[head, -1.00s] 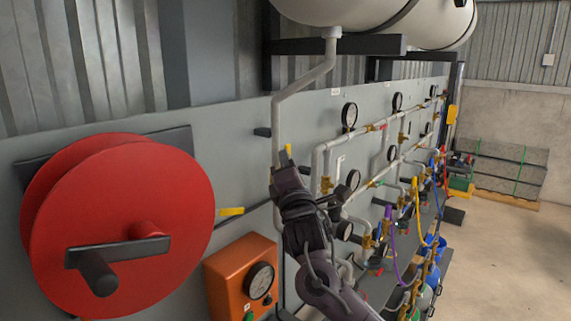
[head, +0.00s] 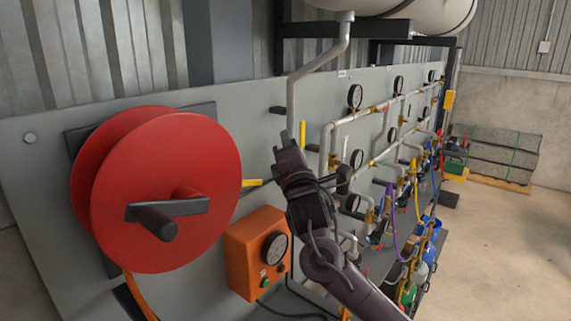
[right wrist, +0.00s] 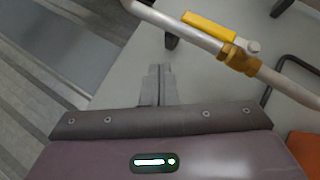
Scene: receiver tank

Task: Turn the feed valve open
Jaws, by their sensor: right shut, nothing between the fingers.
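The feed valve has a yellow lever handle (right wrist: 209,26) and a brass body (right wrist: 238,59) on a grey pipe. In the right wrist view the handle lies nearly along the pipe. In the head view only the handle's upper part (head: 302,134) shows, and the body is hidden behind my right gripper (head: 284,145). The right gripper's fingers (right wrist: 157,72) are shut with nothing between them. They are apart from the valve, to its lower left in the right wrist view. My left gripper is not in view.
A red hose reel (head: 120,190) juts out at left. An orange gauge box (head: 243,262) sits below the right gripper. Gauges, pipes and hoses crowd the grey panel (head: 250,125) to the right.

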